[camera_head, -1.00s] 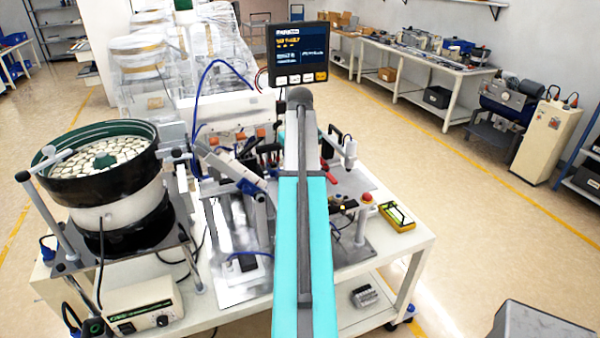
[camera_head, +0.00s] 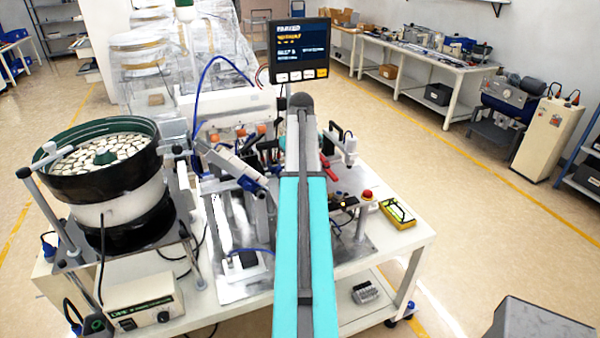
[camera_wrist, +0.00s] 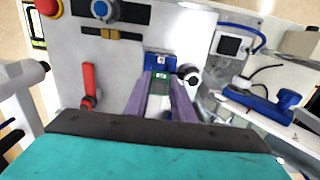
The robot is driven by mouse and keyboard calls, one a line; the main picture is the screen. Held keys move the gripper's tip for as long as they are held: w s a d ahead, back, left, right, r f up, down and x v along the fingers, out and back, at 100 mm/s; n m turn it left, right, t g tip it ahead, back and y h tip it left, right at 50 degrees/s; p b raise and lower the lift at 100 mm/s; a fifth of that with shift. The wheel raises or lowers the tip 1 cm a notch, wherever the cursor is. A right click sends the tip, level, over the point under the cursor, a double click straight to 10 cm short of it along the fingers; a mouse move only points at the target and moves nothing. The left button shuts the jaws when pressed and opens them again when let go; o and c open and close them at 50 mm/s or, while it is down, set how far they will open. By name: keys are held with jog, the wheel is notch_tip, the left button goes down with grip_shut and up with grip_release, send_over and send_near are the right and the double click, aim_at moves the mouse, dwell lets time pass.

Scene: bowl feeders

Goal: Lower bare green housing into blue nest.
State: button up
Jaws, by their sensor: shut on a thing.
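In the wrist view, my gripper (camera_wrist: 160,86) has its two purple fingers closed on the green housing (camera_wrist: 158,99). The housing shows as a small green and pale part between the fingers. The blue nest (camera_wrist: 159,59) shows just beyond the fingertips, with a small white mark on it. The housing's lower side is hidden, so I cannot tell whether it touches the nest. In the head view my arm hides the gripper, the housing and the nest.
A red lever (camera_wrist: 89,84) stands left of the nest, and a round black-and-white part (camera_wrist: 188,74) is close on its right. A bowl feeder (camera_head: 103,190) stands at the table's left. A red button (camera_head: 367,195) and yellow device (camera_head: 397,213) are at the right.

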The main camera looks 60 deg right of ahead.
jog(key=shift+f, duration=1.2)
jog(key=shift+s+f, duration=0.1)
jog(key=shift+f, duration=0.15)
dwell(0.8)
jog(key=o, duration=1.1)
jog(key=shift+r, duration=3.75)
jog(key=shift+a, duration=0.1)
